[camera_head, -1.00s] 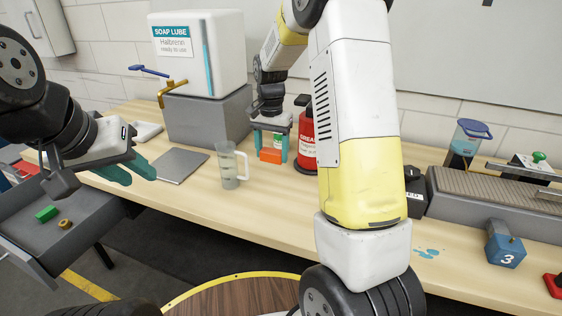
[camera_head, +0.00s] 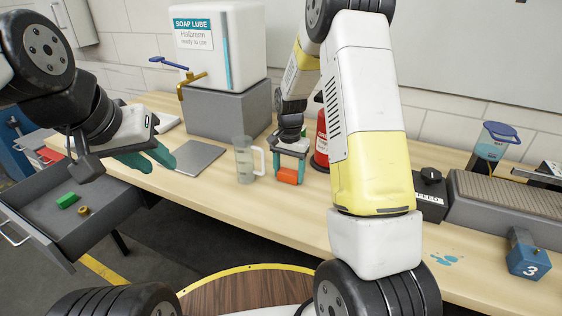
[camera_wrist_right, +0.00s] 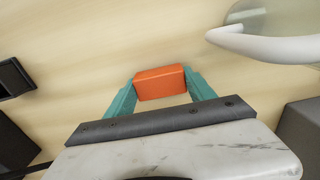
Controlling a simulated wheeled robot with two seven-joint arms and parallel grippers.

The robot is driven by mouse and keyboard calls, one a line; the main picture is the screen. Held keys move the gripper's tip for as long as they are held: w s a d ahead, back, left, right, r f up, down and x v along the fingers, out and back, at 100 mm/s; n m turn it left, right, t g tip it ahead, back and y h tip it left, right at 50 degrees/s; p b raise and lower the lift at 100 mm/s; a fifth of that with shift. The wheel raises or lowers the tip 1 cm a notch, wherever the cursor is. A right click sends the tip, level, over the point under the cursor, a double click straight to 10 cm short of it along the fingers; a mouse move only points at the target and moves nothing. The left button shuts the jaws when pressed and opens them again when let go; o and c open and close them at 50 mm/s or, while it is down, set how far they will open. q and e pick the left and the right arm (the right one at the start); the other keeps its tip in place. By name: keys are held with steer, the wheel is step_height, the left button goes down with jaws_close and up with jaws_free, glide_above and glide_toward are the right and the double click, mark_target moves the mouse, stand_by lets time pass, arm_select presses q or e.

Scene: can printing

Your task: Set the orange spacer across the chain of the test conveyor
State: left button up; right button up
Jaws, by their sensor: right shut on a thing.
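The orange spacer (camera_head: 287,176) is a small block held between the teal fingertips of my right gripper (camera_head: 289,172). The right wrist view shows the spacer (camera_wrist_right: 160,82) with a finger on each end and wood tabletop behind it. It looks a little above the table, but the gap is hard to judge. The test conveyor (camera_head: 480,213), a grey body with a brown ribbed chain on top, stands at the right, partly cut off by the frame. The spacer is well to its left. My left gripper (camera_head: 150,158) is open and empty above the table's left end.
A clear mug (camera_head: 245,160) stands just left of the spacer. A red bottle (camera_head: 321,140) is behind my right arm. A black box (camera_head: 430,195) sits at the conveyor's left end, a blue block marked 3 (camera_head: 527,255) in front. An open drawer (camera_head: 110,215) is at left.

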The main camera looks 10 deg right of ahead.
steer(key=shift+f, duration=0.1)
steer(key=o, duration=1.6)
steer(key=shift+c, duration=0.2)
